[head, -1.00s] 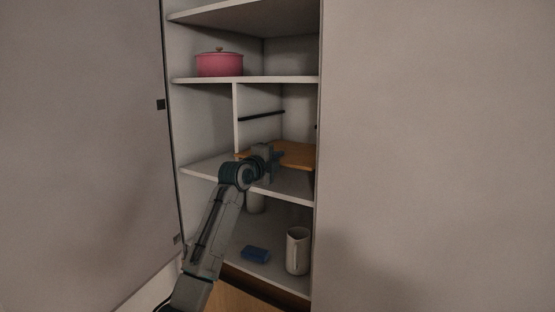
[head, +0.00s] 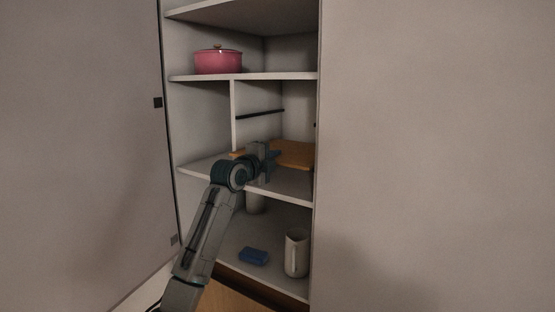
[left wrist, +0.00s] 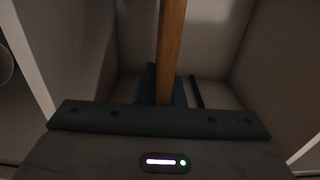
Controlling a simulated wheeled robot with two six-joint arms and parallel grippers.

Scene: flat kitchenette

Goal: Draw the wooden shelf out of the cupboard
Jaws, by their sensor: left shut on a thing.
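The wooden shelf (head: 294,153) is an orange-brown board inside the cupboard, in the compartment right of the upright divider. My left gripper (head: 268,158) is shut on its front edge, and my arm hides part of the board. In the left wrist view the shelf (left wrist: 171,45) shows edge-on as a narrow upright strip, running down to the gripper (left wrist: 165,85). The cupboard (head: 246,78) stands open. My right gripper is not in the head view.
A pink pot (head: 218,61) stands on the shelf above. A white jug (head: 296,254) and a blue block (head: 254,256) are on the lower level. A pale cylinder (head: 256,203) stands behind my arm. Large door panels flank the opening (head: 80,150) (head: 430,150).

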